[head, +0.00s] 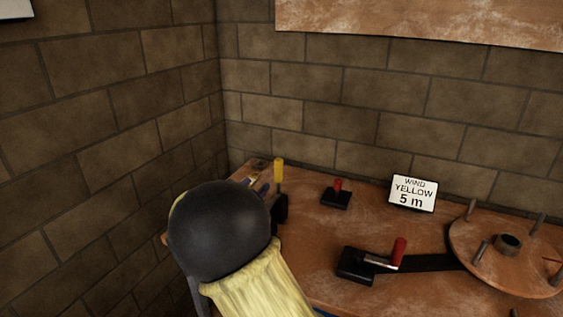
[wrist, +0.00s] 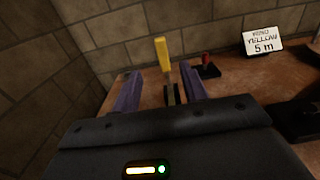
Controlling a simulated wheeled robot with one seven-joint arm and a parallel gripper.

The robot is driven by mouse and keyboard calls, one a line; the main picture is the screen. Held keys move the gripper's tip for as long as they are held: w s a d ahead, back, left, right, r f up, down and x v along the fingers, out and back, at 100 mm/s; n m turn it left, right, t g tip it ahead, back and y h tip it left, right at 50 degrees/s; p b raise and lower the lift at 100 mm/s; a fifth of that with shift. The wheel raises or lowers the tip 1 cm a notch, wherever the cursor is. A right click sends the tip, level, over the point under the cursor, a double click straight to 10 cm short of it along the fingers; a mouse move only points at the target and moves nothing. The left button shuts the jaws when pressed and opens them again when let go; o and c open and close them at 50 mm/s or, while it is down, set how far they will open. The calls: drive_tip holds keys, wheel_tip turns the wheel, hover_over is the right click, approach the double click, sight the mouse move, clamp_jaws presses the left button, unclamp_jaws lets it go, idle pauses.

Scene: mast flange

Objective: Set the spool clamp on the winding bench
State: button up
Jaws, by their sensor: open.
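A lever with an upright yellow handle (head: 279,171) stands at the bench's back left corner; I cannot tell for certain that it is the spool clamp. In the wrist view the yellow handle (wrist: 162,54) appears between the two purple fingers of my gripper (wrist: 160,72). The fingers are apart and hold nothing; the handle's distance beyond them is unclear. A smaller red-handled lever (head: 337,187) on a black base is to the right, also in the wrist view (wrist: 205,62). In the head view my arm hides most of my gripper. The winding bench (head: 310,245) has a brown, worn top.
A sign (head: 412,193) reads "WIND YELLOW 5 m". A red-handled crank (head: 398,252) on a black base and a round disc with upright pegs (head: 490,268) occupy the right. Brick walls (head: 330,120) close the back and left. Bare bench top lies between the levers and crank.

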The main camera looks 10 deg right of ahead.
sight(280, 159)
drive_tip(key=p+x, duration=0.2)
drive_tip(key=x, duration=1.5)
drive_tip(key=shift+w+d+f, duration=0.1)
drive_tip(key=shift+w, duration=0.1)
drive_tip(key=shift+f, duration=0.1)
clamp_jaws()
